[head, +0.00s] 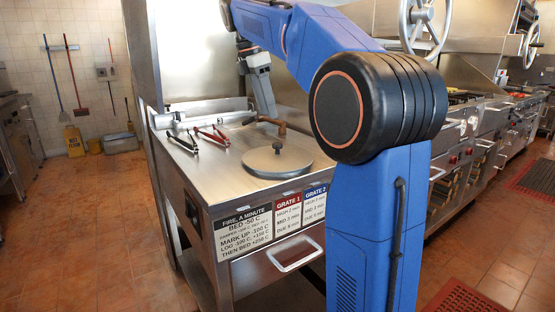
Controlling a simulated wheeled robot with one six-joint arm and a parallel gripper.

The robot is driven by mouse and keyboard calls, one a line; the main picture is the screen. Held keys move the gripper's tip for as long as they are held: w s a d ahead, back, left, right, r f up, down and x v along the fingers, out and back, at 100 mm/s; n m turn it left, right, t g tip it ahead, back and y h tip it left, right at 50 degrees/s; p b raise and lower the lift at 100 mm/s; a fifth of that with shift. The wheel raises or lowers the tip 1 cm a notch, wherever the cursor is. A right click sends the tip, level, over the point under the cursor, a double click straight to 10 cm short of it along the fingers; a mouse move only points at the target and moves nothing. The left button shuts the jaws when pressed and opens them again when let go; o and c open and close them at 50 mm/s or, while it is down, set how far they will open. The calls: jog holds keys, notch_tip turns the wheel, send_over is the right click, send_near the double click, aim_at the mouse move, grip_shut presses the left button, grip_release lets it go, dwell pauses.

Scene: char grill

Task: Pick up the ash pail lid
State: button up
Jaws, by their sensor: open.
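The ash pail lid (277,161) looks to be the round flat grey disc with a dark upright knob in its middle. It lies flat on the steel counter, toward its right side. My gripper (264,100) is above the counter behind the lid, pointing down, and is apart from the lid. It is open, and nothing shows between its fingers. A brown, bent piece (268,123) stands just below the fingertips; I cannot tell whether they touch. My blue arm covers the counter's right part.
Tongs with black handles (184,143) and red tongs (213,136) lie on the counter (222,180) left of the lid. A steel panel rises behind the counter's left part. A row of grills (476,145) runs along the right. The tiled floor at left is open.

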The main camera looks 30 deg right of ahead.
aim_at(277, 143)
jog(key=x, duration=0.7)
jog(key=shift+f, duration=0.25)
jog(key=shift+w+x, duration=0.15)
jog(key=shift+x, duration=1.2)
jog(key=shift+w+x, duration=0.15)
jog(key=shift+x, duration=1.25)
jog(key=shift+d, duration=0.2)
grip_shut()
jog(key=shift+r, duration=0.15)
